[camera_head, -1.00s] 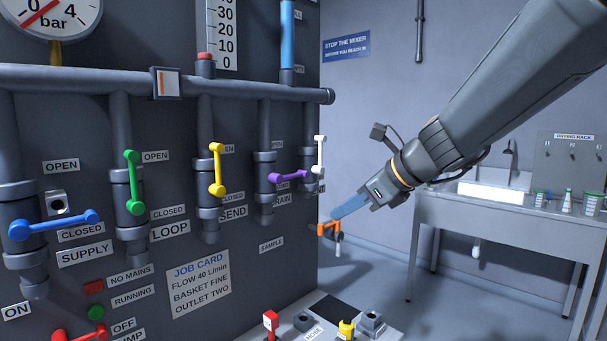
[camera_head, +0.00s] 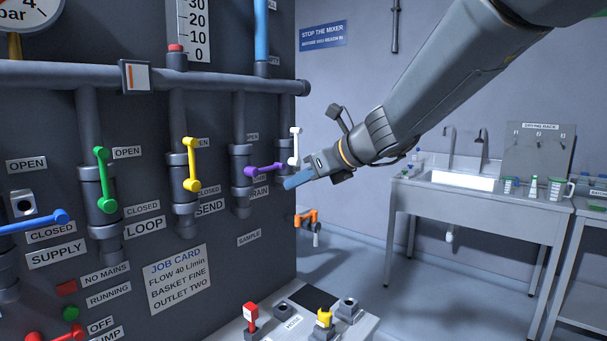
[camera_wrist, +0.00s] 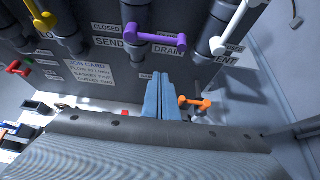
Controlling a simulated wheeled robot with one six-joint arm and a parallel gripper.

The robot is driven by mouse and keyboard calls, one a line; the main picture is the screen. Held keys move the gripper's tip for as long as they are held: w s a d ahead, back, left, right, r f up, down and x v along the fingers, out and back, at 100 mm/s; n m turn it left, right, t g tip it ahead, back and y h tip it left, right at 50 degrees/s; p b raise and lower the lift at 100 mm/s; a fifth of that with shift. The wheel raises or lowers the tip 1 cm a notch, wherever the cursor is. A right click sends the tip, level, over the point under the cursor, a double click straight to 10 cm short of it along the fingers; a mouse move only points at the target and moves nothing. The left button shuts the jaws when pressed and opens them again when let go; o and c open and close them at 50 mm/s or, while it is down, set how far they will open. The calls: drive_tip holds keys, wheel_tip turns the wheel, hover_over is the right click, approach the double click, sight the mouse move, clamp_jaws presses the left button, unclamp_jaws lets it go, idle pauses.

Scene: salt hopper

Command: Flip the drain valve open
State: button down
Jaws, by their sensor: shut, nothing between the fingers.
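The drain valve is a purple lever (camera_head: 264,169) on the pipe above the DRAIN label (camera_head: 259,192). Its handle lies nearly horizontal, its free end to the right. My gripper (camera_head: 287,185) has blue fingers, shut and empty, just right of and slightly below that free end in the head view. In the wrist view, the purple lever (camera_wrist: 152,40) crosses the upper middle, and my gripper's fingertips (camera_wrist: 160,77) sit together below it, with a visible gap. I cannot tell their depth from the panel.
A white lever (camera_head: 295,146) is close above my gripper, and an orange lever (camera_head: 306,218) is below. Yellow (camera_head: 191,165) and green (camera_head: 103,180) levers stand upright to the left. A control box (camera_head: 290,325) sits low in front. A sink bench (camera_head: 480,195) is at right.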

sight(264, 169)
drive_tip(key=shift+w+a+r+p, duration=0.2)
drive_tip(key=shift+w+a+p, duration=0.3)
drive_tip(key=shift+a, duration=0.2)
drive_tip(key=shift+w+a+r+p, duration=0.25)
drive_tip(key=shift+w+a+p, duration=0.25)
drive_tip(key=shift+a, duration=0.25)
drive_tip(key=shift+w+a+r+p, duration=0.2)
drive_tip(key=shift+w+a+p, duration=0.3)
drive_tip(key=shift+a, duration=0.2)
drive_tip(key=shift+w+d, duration=0.15)
drive_tip(key=shift+w, duration=0.05)
